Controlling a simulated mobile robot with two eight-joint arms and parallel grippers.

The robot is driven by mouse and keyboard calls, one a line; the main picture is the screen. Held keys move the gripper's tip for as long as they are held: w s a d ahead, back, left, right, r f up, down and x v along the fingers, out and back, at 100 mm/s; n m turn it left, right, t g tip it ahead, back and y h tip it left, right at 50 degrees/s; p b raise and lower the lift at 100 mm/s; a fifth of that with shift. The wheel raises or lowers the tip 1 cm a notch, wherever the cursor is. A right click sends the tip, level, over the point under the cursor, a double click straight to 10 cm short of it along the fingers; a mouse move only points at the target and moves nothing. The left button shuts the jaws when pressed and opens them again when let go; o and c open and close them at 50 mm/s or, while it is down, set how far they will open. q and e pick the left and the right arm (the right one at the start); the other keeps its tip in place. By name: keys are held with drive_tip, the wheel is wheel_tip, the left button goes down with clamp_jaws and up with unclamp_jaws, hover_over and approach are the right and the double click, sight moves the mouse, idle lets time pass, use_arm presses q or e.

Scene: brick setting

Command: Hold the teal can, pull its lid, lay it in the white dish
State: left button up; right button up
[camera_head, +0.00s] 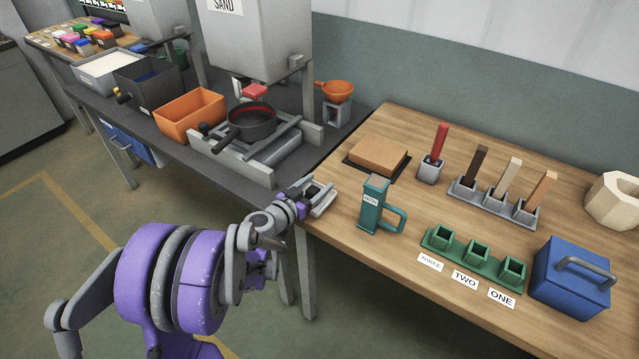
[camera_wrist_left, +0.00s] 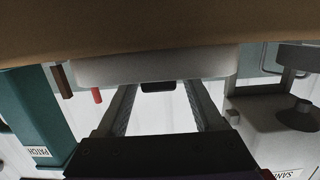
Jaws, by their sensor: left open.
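The teal can (camera_head: 372,205), a tall boxy vessel with a side handle and a small white label, stands upright on the wooden table near its left front edge. It also shows upside down in the left wrist view (camera_wrist_left: 32,110), labelled PATCH. I cannot make out a separate lid. My left gripper (camera_head: 326,192) is open and empty, just left of the can and apart from it; its fingers show in the left wrist view (camera_wrist_left: 160,100). I cannot clearly tell which thing is the white dish; a white tray (camera_head: 100,78) stands at the back left. My right gripper is out of view.
A green three-cup holder (camera_head: 470,262), a blue box (camera_head: 570,282) and a cream octagonal vessel (camera_head: 612,200) stand right of the can. Behind it are a brown block (camera_head: 378,155), a red stick (camera_head: 439,139) and a grey rack (camera_head: 494,202). A dark bench holds an orange bin (camera_head: 190,116) and pan (camera_head: 250,122).

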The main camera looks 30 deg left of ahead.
use_arm(q)
drive_tip(key=s+r, duration=0.1)
drive_tip(key=s, duration=0.9)
drive_tip(key=s+d+f+g+h, duration=0.1)
drive_tip(key=s+d+g, duration=0.2)
drive_tip(key=d, duration=0.4)
drive_tip(key=s+d+f+g+h, duration=0.2)
drive_tip(key=s+d+g, duration=0.1)
drive_tip(key=d, duration=0.5)
drive_tip(key=s+f+g+y, duration=0.1)
drive_tip(key=s+g+y, duration=0.1)
drive_tip(key=s, duration=0.5)
drive_tip(key=s+d+f+n+g+y, duration=0.1)
drive_tip(key=s+g+y, duration=0.1)
drive_tip(key=s, duration=0.5)
drive_tip(key=shift+s+f+g, duration=0.15)
drive_tip(key=shift+f+g, duration=0.15)
drive_tip(key=shift+g, duration=0.3)
